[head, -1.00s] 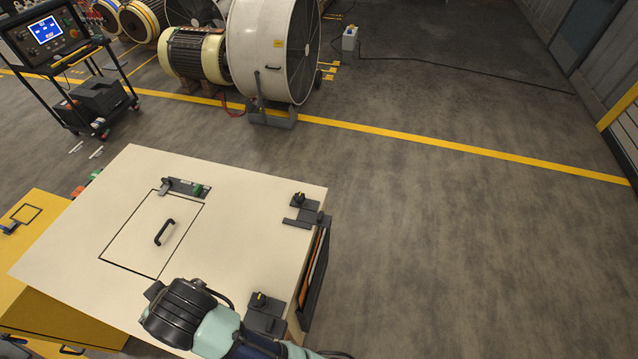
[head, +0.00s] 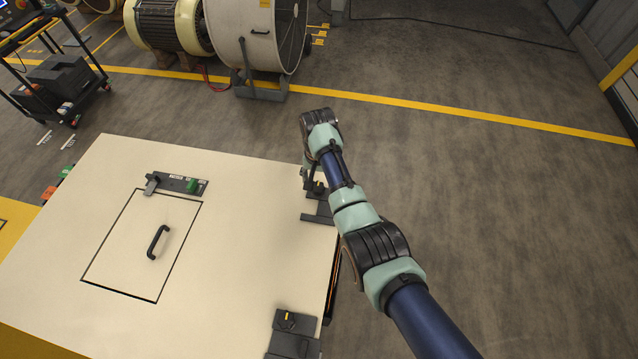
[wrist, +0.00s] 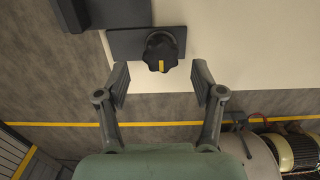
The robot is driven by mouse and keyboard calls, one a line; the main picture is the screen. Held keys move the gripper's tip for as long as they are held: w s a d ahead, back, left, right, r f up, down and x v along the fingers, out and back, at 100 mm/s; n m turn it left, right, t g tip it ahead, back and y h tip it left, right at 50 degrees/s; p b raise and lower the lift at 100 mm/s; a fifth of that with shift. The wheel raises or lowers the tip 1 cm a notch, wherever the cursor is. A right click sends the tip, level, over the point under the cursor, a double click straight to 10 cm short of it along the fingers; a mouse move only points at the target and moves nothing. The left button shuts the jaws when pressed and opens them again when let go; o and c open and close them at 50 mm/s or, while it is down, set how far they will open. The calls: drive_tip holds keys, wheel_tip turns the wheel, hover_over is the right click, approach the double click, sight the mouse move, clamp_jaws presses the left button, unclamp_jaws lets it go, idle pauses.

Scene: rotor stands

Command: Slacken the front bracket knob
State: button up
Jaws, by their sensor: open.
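A black lobed knob (wrist: 160,52) with a yellow mark sits on a dark bracket plate (wrist: 125,44) at the cream panel's edge in the wrist view. My gripper (wrist: 161,78) is open, its two fingers on either side of the knob's line and the knob just beyond the tips. No contact shows. In the head view my arm reaches over the far right bracket (head: 318,217), and its knob is partly hidden by the arm. A second bracket (head: 292,345) with a black knob (head: 289,319) is at the near right edge. I cannot tell which bracket counts as front.
The cream panel (head: 235,260) carries a hatch with a black handle (head: 158,242) and a latch bar with a green part (head: 192,186). Open floor lies to the right. A large white drum fan (head: 250,40) stands beyond the panel.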

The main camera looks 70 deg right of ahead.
sight(318, 186)
drive_tip(key=shift+f, duration=1.6)
drive_tip(key=shift+c, duration=0.4)
drive_tip(key=c, duration=1.1)
drive_tip(key=shift+o, duration=0.2)
